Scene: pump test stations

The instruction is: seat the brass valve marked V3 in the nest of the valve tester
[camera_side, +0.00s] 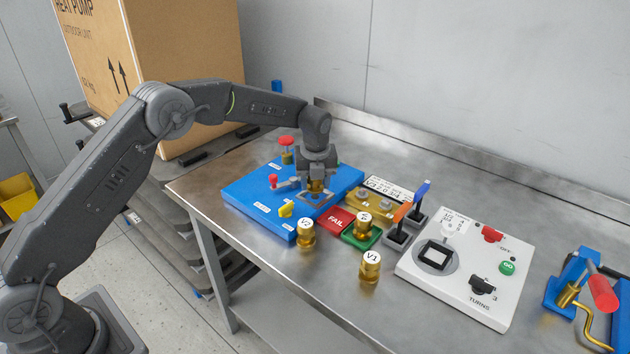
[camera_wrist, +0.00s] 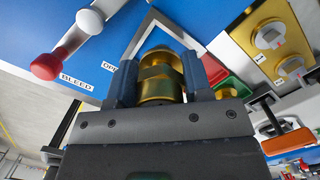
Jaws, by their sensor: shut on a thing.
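My gripper (camera_side: 316,178) is shut on a brass valve (camera_wrist: 160,80), upright between the two dark fingers in the wrist view. Its marking cannot be read from here. The valve tester is a blue plate (camera_side: 248,196) at the left end of the bench. The held valve is over the grey square nest (camera_side: 320,200) on the tester's right part. My gripper partly hides the nest, and I cannot tell whether the valve touches it. The bleed lever with a red knob (camera_wrist: 46,66) lies beside the nest.
Valves V2 (camera_side: 306,232) and V1 (camera_side: 371,266) stand on the bench. Another valve (camera_side: 363,225) stands on the green pad beside the red FAIL pad (camera_side: 336,220). A brass plate (camera_side: 374,204), two levers and a white station (camera_side: 470,265) are to the right.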

